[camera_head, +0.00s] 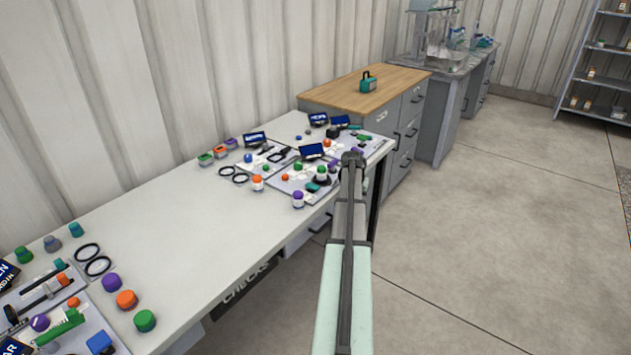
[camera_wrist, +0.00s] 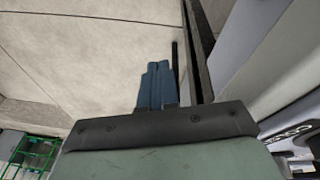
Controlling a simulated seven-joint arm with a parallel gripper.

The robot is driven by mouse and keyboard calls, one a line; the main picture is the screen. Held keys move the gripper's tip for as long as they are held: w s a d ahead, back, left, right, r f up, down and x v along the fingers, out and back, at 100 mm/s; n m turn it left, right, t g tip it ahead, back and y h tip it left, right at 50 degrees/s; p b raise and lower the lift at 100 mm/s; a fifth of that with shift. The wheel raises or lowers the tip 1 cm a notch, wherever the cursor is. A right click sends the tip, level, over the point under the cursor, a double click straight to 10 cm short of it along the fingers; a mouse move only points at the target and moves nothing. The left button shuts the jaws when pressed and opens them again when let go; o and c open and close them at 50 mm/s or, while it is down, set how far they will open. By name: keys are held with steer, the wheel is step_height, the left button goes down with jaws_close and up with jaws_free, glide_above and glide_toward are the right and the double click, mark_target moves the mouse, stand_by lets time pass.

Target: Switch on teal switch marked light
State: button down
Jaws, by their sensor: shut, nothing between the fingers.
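I cannot make out a switch marked light; the labels in the head view are too small to read. Teal parts show on the bench: a teal piece (camera_head: 312,187) on the middle panel, a teal cap (camera_head: 76,230) at the left, and a teal piece (camera_head: 59,264) on the near-left panel. My gripper (camera_wrist: 157,66) shows in the wrist view with its blue fingers together and empty, over bare floor beside a dark edge. In the head view my arm reaches up along the bench's front edge, and the fingers cannot be made out.
The white bench (camera_head: 180,225) carries panels with coloured knobs, dark signs and black rings; its middle is clear. A wood-topped cabinet (camera_head: 345,92) with a teal box (camera_head: 368,82) stands beyond it. Open floor (camera_head: 500,220) lies to the right, with a shelf (camera_head: 590,65) at far right.

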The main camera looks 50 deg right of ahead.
steer(key=w+a+r, duration=0.1)
steer(key=w+r, duration=0.1)
steer(key=r, duration=0.2)
steer(key=w+a+r+m+y, duration=0.1)
steer(key=w+r, duration=0.1)
steer(key=r, duration=0.2)
steer(key=w+a+r+m, duration=0.1)
steer(key=w+r, duration=0.1)
steer(key=r, duration=0.2)
steer(key=shift+w+a+r, duration=0.2)
steer(key=shift+a+r, duration=0.1)
steer(key=shift+a, duration=0.1)
step_height(320, 180, up, 12)
steer(key=m+y, duration=0.1)
steer(key=y, duration=0.1)
glide_above(316, 187)
steer(key=shift+w+a, duration=0.1)
steer(key=shift+w, duration=0.05)
step_height(316, 187, down, 14)
steer(key=shift+f, duration=0.1)
